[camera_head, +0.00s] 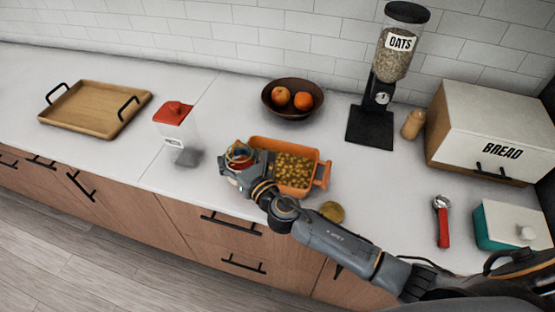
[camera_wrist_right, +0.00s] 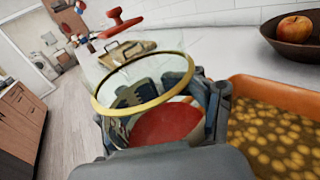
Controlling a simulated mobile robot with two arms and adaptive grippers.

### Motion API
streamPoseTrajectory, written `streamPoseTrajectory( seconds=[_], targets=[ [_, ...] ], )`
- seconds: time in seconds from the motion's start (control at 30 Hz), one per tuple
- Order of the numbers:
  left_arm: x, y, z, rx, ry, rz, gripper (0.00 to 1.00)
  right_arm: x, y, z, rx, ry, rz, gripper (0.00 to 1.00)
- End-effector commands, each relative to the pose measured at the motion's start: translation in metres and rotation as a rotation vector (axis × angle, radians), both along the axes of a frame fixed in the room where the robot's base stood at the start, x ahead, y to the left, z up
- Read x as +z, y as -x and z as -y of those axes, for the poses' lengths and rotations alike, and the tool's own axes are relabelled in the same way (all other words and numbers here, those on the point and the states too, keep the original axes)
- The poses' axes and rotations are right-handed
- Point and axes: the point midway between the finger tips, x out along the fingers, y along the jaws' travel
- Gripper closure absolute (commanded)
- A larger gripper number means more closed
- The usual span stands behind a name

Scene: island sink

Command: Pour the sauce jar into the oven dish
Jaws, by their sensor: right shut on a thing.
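My right gripper (camera_head: 238,172) is shut on the sauce jar (camera_head: 239,152), at the left end of the orange oven dish (camera_head: 322,174). The jar is open, clear glass with a gold rim (camera_wrist_right: 124,109), and red sauce (camera_wrist_right: 165,123) shows inside it in the right wrist view. My gripper's fingers (camera_wrist_right: 175,100) stand around the jar there. The oven dish (camera_wrist_right: 272,92) holds many small yellow-brown pieces, with no red sauce visible on them. A round gold lid (camera_head: 331,211) lies on the counter in front of the dish. My left gripper is out of view.
A bowl of fruit (camera_head: 291,112) stands behind the dish, with an oats dispenser (camera_head: 372,125) to its right. A red-lidded canister (camera_head: 175,122) and wooden tray (camera_head: 90,108) are left. A bread box (camera_head: 490,132), red-handled tool (camera_head: 442,222) and teal box (camera_head: 505,225) are right.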

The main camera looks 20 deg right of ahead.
Motion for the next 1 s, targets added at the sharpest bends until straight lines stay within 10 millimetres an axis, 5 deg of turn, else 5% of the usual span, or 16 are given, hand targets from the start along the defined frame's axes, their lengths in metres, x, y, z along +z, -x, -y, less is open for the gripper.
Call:
streamPoseTrajectory(
  seconds=[1.0],
  targets=[
    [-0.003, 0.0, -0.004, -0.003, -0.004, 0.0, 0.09, 0.005, -0.011, 0.026, 0.0, -0.461, -0.194, 0.98]
  ],
)
